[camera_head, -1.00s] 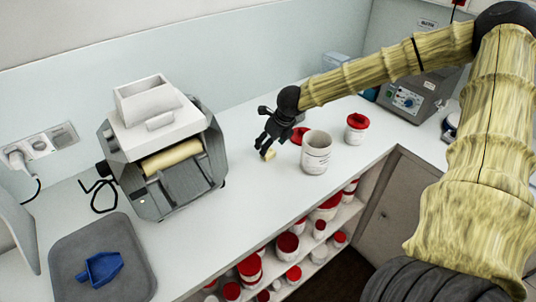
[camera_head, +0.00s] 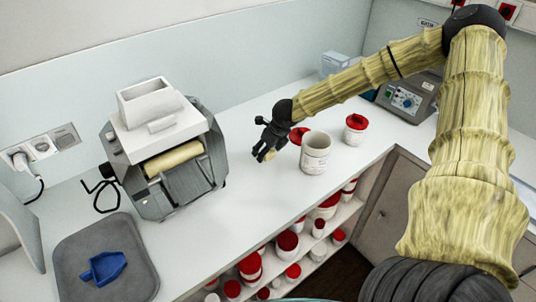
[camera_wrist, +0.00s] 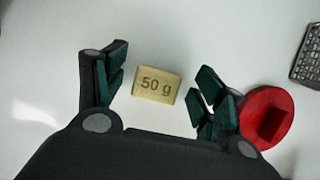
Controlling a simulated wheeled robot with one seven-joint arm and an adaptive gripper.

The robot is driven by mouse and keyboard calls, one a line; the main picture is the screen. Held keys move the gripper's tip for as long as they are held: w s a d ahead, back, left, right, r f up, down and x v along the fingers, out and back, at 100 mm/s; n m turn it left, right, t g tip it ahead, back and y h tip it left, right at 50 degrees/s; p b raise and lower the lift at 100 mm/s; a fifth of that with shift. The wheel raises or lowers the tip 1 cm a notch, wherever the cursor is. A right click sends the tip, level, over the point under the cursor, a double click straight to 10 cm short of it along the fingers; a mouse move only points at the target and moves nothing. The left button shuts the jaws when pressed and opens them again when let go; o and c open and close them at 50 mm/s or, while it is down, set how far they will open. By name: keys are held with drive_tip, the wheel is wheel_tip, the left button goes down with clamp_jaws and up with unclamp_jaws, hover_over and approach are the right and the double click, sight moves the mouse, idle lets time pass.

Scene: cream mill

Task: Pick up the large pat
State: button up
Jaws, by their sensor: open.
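A small yellow block marked "50 g" (camera_wrist: 157,85) lies flat on the white counter in the wrist view. It sits between the two fingers of my gripper (camera_wrist: 162,66), with a gap on each side. The fingers have dark green pads and are open, touching nothing that I can see. In the head view my gripper (camera_head: 263,154) points down close above the counter. The yellow block (camera_head: 270,156) is partly hidden behind its fingers there. I see no other such block.
A red lid (camera_wrist: 267,118) lies right of the fingers. In the head view an open white tub (camera_head: 315,153) and a red-lidded jar (camera_head: 355,129) stand to the right. A roller mill (camera_head: 165,150) stands left, beyond free counter. A grey mat (camera_head: 70,245) holds a blue scoop (camera_head: 103,268).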

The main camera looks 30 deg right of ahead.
drive_tip(key=shift+c, duration=0.4)
drive_tip(key=c, duration=1)
drive_tip(key=shift+r, duration=0.1)
drive_tip(key=shift+c, duration=0.2)
wheel_tip(320, 180, up, 28)
drive_tip(key=b, duration=0.5)
